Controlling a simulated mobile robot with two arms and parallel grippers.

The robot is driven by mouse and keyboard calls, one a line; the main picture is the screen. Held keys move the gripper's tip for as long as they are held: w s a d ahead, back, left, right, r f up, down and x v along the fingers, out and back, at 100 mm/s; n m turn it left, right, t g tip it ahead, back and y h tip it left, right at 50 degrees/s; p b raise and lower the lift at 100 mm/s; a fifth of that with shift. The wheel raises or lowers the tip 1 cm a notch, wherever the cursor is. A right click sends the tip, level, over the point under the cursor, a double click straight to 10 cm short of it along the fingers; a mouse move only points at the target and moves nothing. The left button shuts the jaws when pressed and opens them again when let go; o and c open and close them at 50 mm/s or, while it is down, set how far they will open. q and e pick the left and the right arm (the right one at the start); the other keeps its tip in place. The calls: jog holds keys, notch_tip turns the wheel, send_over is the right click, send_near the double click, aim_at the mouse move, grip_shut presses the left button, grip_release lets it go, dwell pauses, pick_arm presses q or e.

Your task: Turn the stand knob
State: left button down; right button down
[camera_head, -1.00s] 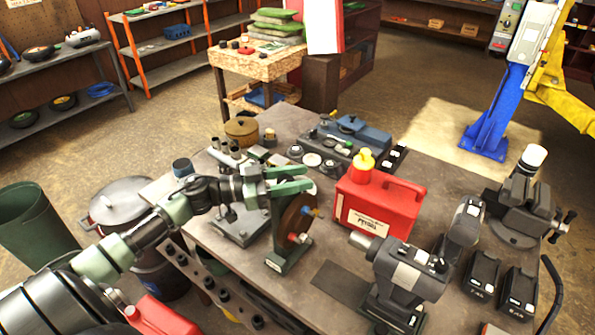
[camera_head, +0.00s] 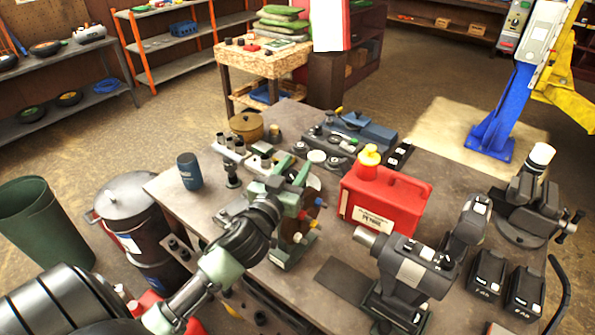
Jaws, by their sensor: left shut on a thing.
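The stand (camera_head: 290,252) has a green base and carries an upright brown disc (camera_head: 314,185). Small blue, red and yellow-tipped pieces stick out on its right side. My left gripper (camera_head: 290,190) has green fingers and is at the upper part of the stand, on its near left side. It is shut on the stand knob, which the fingers and wrist mostly hide. My left arm reaches in from the lower left. My right gripper is not in view.
A red fuel can (camera_head: 385,203) stands close to the right of the stand. A grey power drill (camera_head: 408,268) is at the front right. A dark blue cup (camera_head: 189,171) is at the left table edge. A dark mat (camera_head: 342,283) lies bare in front.

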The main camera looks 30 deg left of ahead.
pick_arm(q)
jog(key=n+y+b, duration=0.1)
jog(key=y, duration=0.1)
jog(key=n+g+y+b, duration=0.1)
jog(key=y, duration=0.1)
jog(key=n+g+y+b, duration=0.1)
jog(key=y+b, duration=0.1)
jog(key=shift+s+a+n, duration=0.1)
jog(key=shift+a+n, duration=0.3)
jog(key=shift+a+r+n+g+y+b, duration=0.1)
jog(key=shift+r+n+g+y+b, duration=0.1)
jog(key=shift+n+g+y+b, duration=0.15)
jog(key=shift+r+y, duration=0.1)
jog(key=shift+y, duration=0.15)
